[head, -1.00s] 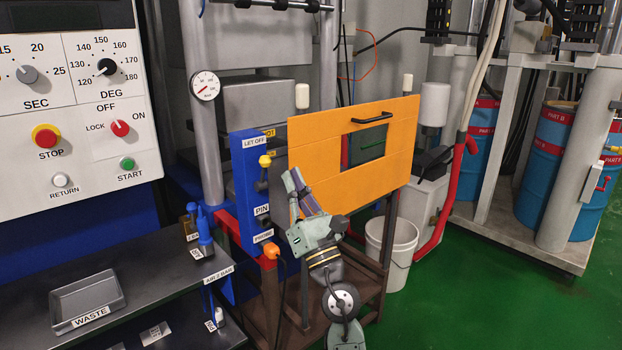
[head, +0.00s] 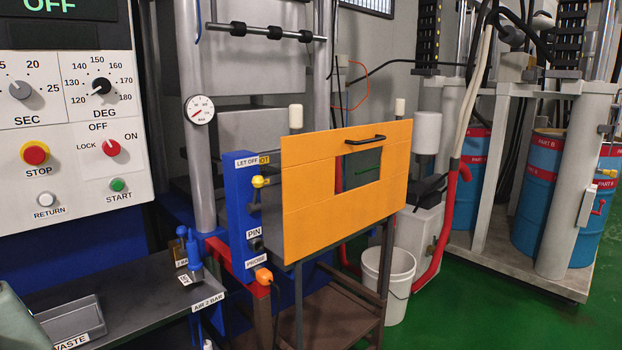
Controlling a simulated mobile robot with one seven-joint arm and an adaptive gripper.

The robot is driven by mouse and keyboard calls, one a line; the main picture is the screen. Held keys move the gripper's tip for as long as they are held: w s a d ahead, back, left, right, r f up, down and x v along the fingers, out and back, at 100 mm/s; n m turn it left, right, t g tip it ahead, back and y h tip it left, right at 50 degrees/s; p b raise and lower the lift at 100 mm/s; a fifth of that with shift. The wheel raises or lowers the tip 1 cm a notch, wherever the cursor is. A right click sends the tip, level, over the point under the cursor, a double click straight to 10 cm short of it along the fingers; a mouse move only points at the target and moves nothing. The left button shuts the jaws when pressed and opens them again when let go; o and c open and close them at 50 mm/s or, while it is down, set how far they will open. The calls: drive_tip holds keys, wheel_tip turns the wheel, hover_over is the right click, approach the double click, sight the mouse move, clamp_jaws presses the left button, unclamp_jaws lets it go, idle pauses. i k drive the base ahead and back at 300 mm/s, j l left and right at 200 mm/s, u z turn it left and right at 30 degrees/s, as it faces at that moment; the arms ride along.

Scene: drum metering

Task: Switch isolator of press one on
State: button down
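The isolator is a red rotary knob (head: 112,147) on the white control panel (head: 70,180) at the left of the head view. Labels LOCK, OFF and ON stand around it. A pale mark on the knob points to the upper left, away from ON; its exact setting is too small to tell. The display (head: 50,8) at the top of the panel reads OFF in green. My gripper is out of view. Only a grey-green piece, likely of my arm, shows at the bottom left corner, below the panel.
The red STOP button (head: 36,153), white RETURN button (head: 45,199) and green START button (head: 118,185) sit near the knob. A dark shelf (head: 140,285) with a WASTE tray (head: 75,322) lies below the panel. An orange guard (head: 310,215) stands to the right.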

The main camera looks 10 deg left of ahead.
sight(111, 148)
drive_tip(key=u, duration=1.65)
